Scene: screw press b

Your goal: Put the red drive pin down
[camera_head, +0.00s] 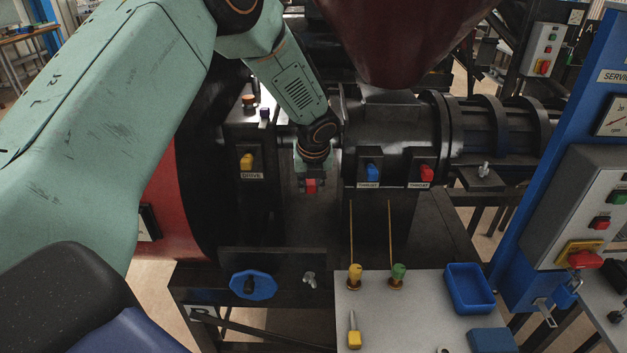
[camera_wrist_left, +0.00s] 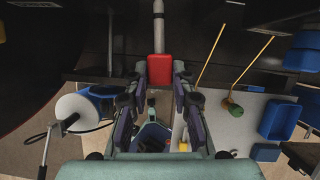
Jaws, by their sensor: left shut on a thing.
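The red drive pin (camera_head: 311,186) has a red block-like head, seen just below my left gripper (camera_head: 312,176) in the head view. In the left wrist view the red head (camera_wrist_left: 160,68) sits between the fingertips, with a pale grey shaft (camera_wrist_left: 158,22) running away from it. My left gripper is shut on the head. I cannot tell whether the shaft's far end touches anything. My right gripper does not show.
A pale grey worktop (camera_head: 420,310) at the front holds yellow (camera_head: 355,275) and green (camera_head: 398,272) knobs with long rods, a yellow-handled pin (camera_head: 354,337) and a blue tray (camera_head: 469,287). A blue post stands right.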

